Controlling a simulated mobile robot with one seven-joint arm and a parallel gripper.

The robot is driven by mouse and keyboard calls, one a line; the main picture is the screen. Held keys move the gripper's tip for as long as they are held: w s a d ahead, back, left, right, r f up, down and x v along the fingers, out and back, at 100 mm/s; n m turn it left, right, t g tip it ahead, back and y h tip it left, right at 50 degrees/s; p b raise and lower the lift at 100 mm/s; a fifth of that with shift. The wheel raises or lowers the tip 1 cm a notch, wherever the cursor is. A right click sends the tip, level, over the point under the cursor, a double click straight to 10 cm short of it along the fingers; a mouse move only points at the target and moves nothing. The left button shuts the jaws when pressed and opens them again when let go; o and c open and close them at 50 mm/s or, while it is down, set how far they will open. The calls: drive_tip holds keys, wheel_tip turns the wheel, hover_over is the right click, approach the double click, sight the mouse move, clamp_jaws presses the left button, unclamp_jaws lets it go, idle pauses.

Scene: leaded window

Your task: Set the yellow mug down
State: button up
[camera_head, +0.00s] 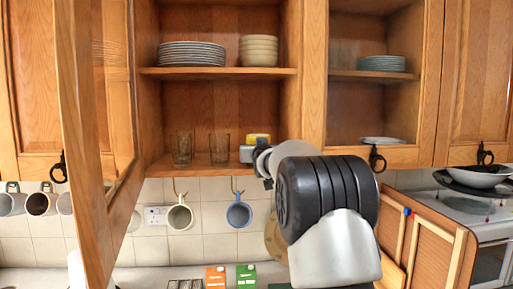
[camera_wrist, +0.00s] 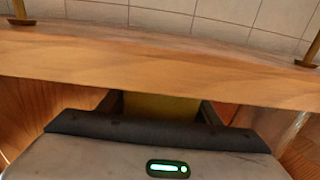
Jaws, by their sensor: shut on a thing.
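The yellow mug (camera_head: 258,138) shows in the head view as a small yellow patch inside the open cabinet, low over the bottom shelf (camera_head: 207,165). Most of it is hidden by my gripper (camera_head: 248,153) and arm. In the wrist view, the mug (camera_wrist: 160,108) is a dull yellow surface between the two dark fingers of my gripper (camera_wrist: 160,104). The fingers are shut on it. The wooden shelf edge (camera_wrist: 150,55) crosses the wrist view close to the gripper. I cannot tell whether the mug's base touches the shelf.
Two clear glasses (camera_head: 183,148) stand left of the mug on the bottom shelf. Stacked plates (camera_head: 192,54) and bowls (camera_head: 259,50) sit on the shelf above. An open door (camera_head: 88,150) stands at left. Mugs (camera_head: 180,216) hang from hooks below the cabinet.

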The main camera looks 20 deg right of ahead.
drive_tip(key=o, duration=1)
drive_tip(key=shift+f, duration=0.15)
drive_tip(key=shift+c, duration=0.2)
drive_tip(key=o, duration=0.4)
drive_tip(key=shift+r, duration=0.2)
